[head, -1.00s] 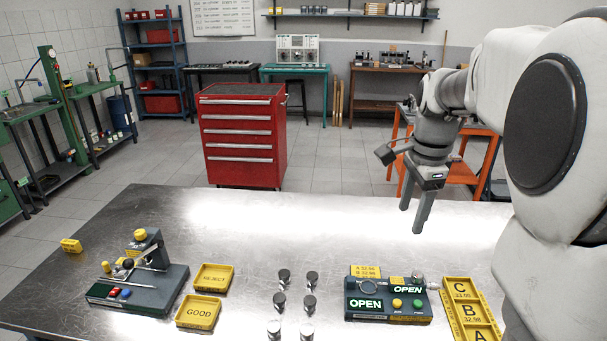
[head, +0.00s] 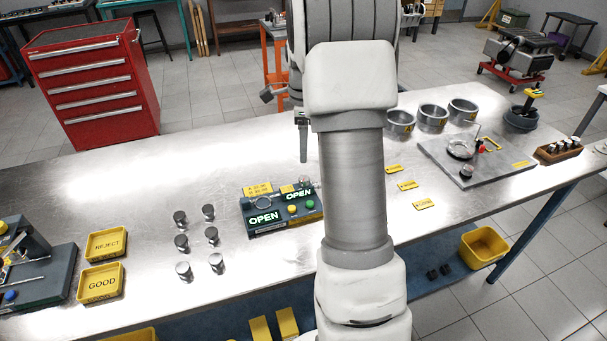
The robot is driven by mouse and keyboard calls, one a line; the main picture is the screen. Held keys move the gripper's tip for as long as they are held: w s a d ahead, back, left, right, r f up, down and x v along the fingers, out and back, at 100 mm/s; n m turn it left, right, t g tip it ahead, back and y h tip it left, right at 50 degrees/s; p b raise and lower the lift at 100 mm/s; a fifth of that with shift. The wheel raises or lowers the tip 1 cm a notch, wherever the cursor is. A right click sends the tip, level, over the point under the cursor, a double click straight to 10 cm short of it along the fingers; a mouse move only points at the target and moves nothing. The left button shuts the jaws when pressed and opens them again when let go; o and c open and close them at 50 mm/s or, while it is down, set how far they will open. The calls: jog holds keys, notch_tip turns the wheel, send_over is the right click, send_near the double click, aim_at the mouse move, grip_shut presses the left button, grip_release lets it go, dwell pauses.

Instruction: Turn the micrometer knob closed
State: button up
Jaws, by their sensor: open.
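The micrometer station (head: 268,228) is a dark block on the steel table, with two lit green signs reading OPEN. It has a ring-shaped part, a yellow button, a green button and a yellow label plate. A small grey knob (head: 304,181) shows at its back right, close to my arm, which hides what lies to its right. My gripper (head: 303,156) points down, above and behind the station, apart from it. It is open and seems empty; only one finger shows clearly.
Several metal cylinders (head: 182,241) stand left of the station. The REJECT tray (head: 106,244) and GOOD tray (head: 101,281) are further left. Several grey bowls (head: 432,117) and a flat fixture plate (head: 480,165) are at the right. The table behind the station is clear.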

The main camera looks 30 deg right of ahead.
notch_tip(320, 180, down, 10)
jog(key=shift+r, duration=0.15)
jog(key=shift+c, duration=0.3)
grip_shut()
